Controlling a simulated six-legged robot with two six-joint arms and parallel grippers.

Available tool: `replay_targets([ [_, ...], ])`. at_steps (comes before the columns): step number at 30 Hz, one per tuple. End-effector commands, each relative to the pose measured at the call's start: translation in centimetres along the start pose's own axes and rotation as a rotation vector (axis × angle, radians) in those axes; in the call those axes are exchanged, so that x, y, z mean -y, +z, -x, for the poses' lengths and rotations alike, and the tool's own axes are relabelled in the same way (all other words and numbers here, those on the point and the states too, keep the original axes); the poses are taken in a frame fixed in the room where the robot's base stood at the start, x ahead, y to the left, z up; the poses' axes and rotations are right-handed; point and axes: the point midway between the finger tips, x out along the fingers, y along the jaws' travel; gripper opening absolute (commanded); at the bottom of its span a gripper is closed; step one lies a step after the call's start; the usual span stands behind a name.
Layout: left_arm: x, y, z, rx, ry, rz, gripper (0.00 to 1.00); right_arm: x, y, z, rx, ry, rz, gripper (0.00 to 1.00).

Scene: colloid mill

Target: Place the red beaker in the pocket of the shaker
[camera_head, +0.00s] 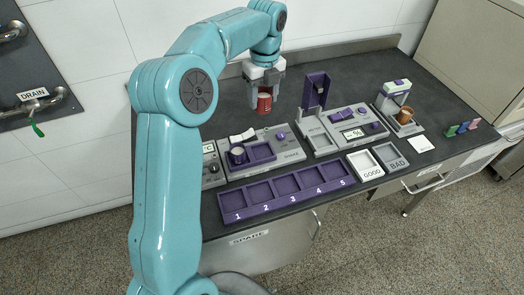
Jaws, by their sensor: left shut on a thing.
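The red beaker (264,103) is upright between the fingers of my left gripper (265,92), which is shut on it. My left arm reaches over from the left, and the gripper points down. In the picture the beaker is above and behind the shaker (284,157), a grey unit with a purple pocketed top, a white part and a purple knob. A pale round cup (238,155) sits in the left part of its purple top; the pocket (262,151) to its right looks empty. I cannot tell the beaker's height above the counter. My right gripper is out of view.
A purple tray (285,204) with slots numbered 1 to 5 lies in front. A tall purple-backed unit (316,92) stands right of the beaker. GOOD (366,165) and BAD (391,157) trays and a brown cup (405,115) are further right. The back left counter is clear.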

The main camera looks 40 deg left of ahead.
Motion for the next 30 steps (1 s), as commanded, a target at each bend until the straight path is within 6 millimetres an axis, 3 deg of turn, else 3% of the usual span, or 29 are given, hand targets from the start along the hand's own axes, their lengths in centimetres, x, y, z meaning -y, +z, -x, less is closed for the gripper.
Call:
replay_targets([
  [12,0.0,-0.1,-11.5,-0.004,0.005,-0.008,0.1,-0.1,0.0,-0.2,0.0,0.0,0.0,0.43],
  [15,0.1,-0.1,-13.5,-0.002,0.004,-0.007,0.1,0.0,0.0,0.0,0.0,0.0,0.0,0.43],
  [30,0.3,-0.1,-19.4,0.0,0.001,-0.006,0.1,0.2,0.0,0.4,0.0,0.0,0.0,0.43],
])
